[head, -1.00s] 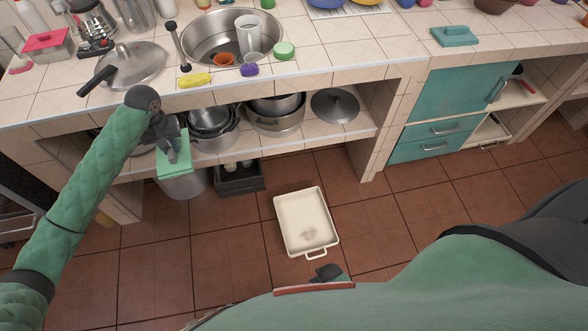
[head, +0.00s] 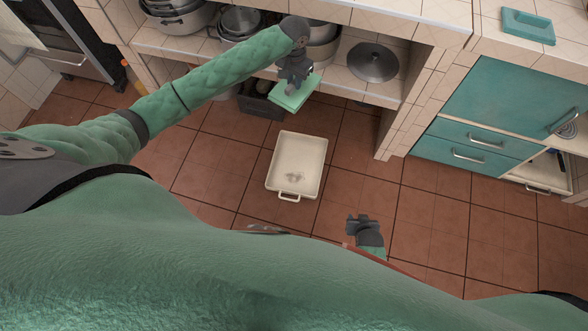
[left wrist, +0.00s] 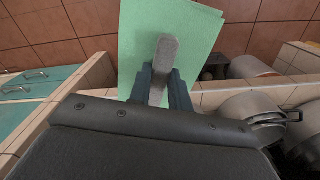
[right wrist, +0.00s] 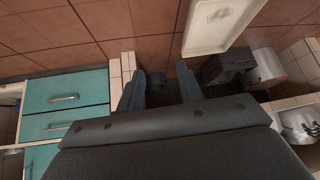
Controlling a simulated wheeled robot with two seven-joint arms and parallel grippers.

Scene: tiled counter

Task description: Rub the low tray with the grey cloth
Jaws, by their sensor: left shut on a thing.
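The low tray (head: 275,180) is cream, shallow and rectangular, and lies on the floor with a dark smudge inside. My left gripper (head: 292,82) is shut on the grey grip (left wrist: 163,60) of a flat light-green square cloth or pad (head: 291,97). I see no all-grey cloth; the held thing is green with a grey grip. It hangs in the air beyond the tray's far edge, apart from it, and shows large in the left wrist view (left wrist: 205,30). My right gripper (right wrist: 160,88) is open and empty, low to the right of the tray in the head view.
A tiled counter with an open shelf holds pots and a metal lid (head: 373,62). A dark crate (head: 258,98) stands on the floor beneath, close to the held pad. Teal drawers (head: 466,135) are at the right. The tiled floor around the tray is mostly free.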

